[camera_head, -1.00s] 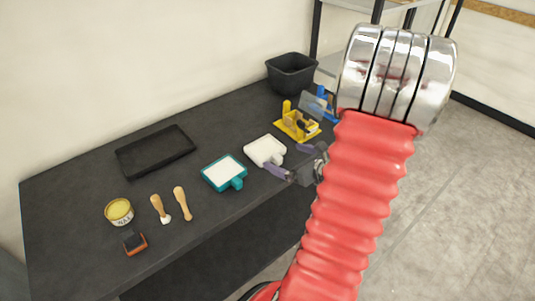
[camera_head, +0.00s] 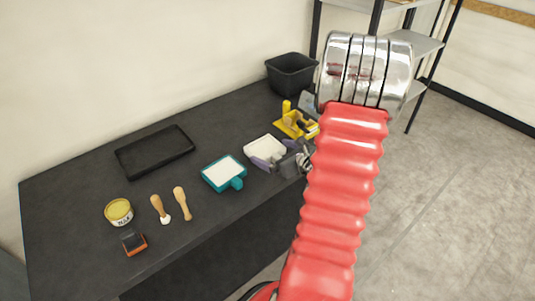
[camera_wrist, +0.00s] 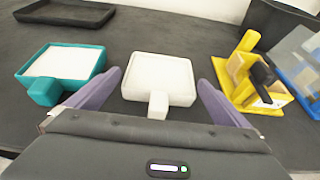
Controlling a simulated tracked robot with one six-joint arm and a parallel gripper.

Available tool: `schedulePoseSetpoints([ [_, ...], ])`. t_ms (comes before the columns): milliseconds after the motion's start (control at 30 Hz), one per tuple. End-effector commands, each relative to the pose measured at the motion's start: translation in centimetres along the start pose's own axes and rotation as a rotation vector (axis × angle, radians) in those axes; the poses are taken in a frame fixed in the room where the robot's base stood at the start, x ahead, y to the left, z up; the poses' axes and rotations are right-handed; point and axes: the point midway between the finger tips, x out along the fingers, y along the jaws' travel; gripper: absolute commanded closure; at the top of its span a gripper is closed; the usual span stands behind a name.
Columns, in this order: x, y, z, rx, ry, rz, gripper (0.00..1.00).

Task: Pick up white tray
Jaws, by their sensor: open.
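The white tray (camera_head: 264,148) is a small square tray with a short handle, lying flat on the dark table. In the wrist view the white tray (camera_wrist: 159,78) is centred ahead, its handle pointing toward my gripper. My gripper (camera_wrist: 157,78) is open, with one purple finger on each side of the tray's near part. The fingers look apart from the tray; contact cannot be told. In the head view my gripper (camera_head: 272,160) is at the tray's near right side, partly hidden by my red arm.
A teal tray (camera_head: 224,173) lies close on the left, and a yellow fixture (camera_head: 295,122) stands on the right. Behind are a black tray (camera_head: 154,151) and a black bin (camera_head: 291,73). Brushes (camera_head: 182,203) and a tin (camera_head: 119,212) are at the left.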

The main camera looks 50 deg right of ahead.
Motion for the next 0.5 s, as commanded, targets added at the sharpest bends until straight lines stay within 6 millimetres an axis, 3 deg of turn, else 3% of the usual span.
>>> schedulePoseSetpoints([
  [300,4.0,0.0,0.1,0.000,0.000,0.002,0.00],
  [500,4.5,-0.1,0.1,0.000,0.000,-0.001,0.00],
])
